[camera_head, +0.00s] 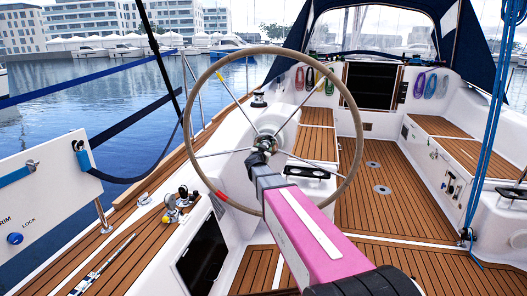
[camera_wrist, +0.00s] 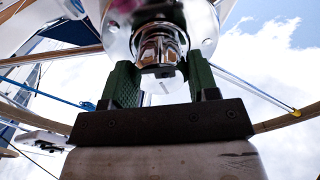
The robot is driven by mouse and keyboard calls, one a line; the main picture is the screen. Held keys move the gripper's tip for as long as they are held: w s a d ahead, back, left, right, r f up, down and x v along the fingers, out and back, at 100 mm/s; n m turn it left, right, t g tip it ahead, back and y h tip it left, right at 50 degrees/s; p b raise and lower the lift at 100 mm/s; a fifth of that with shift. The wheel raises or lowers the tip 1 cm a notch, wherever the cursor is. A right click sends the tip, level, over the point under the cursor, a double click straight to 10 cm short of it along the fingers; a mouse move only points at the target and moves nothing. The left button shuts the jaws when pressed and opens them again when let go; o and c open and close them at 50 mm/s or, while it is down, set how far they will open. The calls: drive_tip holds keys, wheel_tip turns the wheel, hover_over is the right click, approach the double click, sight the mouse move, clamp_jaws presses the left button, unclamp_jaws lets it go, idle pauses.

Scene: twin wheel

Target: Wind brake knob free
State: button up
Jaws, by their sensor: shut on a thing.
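The ship's wheel (camera_head: 357,118) has a tan rim, metal spokes and a red band at its lower left. Its hub is in the middle of the head view. My gripper (camera_head: 264,146) is at the hub, and my pink arm reaches up to it from below. In the wrist view, the chrome brake knob (camera_wrist: 160,48) sits at the middle of the shiny hub. The green fingers of my gripper (camera_wrist: 161,84) stand on either side of the knob and are shut on it. In the head view the gripper mostly hides the knob.
A white panel (camera_head: 45,200) with a blue knob (camera_head: 15,239) stands at the left. Blue ropes (camera_head: 487,110) hang at the right. A dark hatch (camera_head: 203,262) is below left of the wheel. Open teak deck (camera_head: 385,205) lies to the right.

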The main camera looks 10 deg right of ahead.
drive_tip(key=shift+s, duration=0.1)
drive_tip(key=o, duration=0.9)
drive_tip(key=v, duration=1)
drive_tip(key=shift+s+a+f, duration=0.1)
drive_tip(key=shift+s+a, duration=0.1)
drive_tip(key=shift+s, duration=0.15)
